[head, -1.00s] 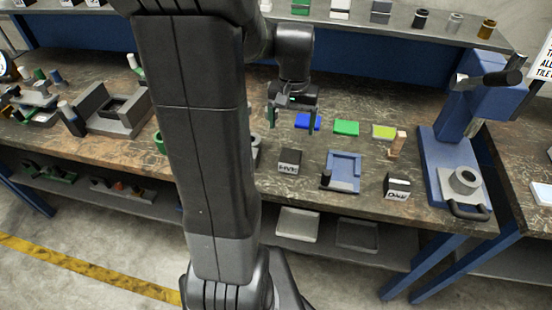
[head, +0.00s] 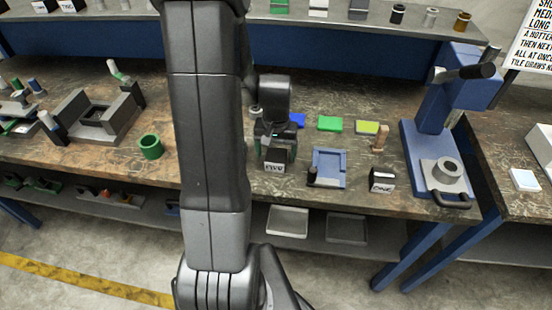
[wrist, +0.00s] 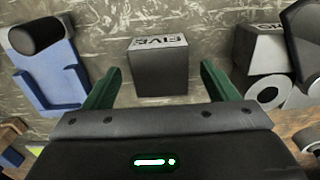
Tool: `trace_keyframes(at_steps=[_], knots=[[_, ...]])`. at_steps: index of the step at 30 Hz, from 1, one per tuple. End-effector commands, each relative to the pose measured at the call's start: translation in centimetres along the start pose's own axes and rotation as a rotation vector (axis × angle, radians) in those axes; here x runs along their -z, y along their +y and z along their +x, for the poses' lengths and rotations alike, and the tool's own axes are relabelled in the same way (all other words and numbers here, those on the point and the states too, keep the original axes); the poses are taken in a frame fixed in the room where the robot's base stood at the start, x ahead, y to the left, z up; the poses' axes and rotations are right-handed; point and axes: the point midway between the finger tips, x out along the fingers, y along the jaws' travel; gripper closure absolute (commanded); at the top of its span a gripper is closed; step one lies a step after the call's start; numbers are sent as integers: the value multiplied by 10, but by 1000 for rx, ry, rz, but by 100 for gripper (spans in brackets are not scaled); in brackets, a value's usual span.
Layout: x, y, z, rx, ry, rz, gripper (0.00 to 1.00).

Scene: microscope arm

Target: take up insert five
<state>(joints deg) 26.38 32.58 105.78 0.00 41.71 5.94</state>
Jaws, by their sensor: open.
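Insert five (head: 273,167), a dark block with a white FIVE label, stands on the workbench near its front edge. It also shows in the wrist view (wrist: 160,70), label toward the top. My gripper (head: 277,148) is open above and just behind the insert in the head view and hides part of it. In the wrist view, the green fingers of my gripper (wrist: 162,72) stand to the left and right of the block, with gaps on both sides. Nothing is held.
A blue fixture with a black knob (head: 329,166) stands to the right, with insert ONE (head: 381,180) beyond it. A blue press (head: 425,140) is at the far right. Blue, green (head: 330,124) and yellow (head: 367,128) blocks lie behind. A green ring (head: 150,147) is left of my arm.

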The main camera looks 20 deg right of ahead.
Motion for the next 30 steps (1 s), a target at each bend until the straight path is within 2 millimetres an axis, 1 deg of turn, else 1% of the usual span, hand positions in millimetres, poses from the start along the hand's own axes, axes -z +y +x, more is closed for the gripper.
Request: trace_keyframes(at_steps=[7,8,9,11,12,17,18,19,20,30], knots=[[0,0,1,0,2,0,20],[0,0,1,0,2,0,24],[0,0,1,0,1,0,32],[0,0,1,0,1,0,44],[0,0,1,0,1,0,51],[0,0,1,0,1,0,83],[0,0,1,0,1,0,91],[0,0,1,0,1,0,97],[0,0,1,0,1,0,100],[1,0,-2,0,5,-1,100]])
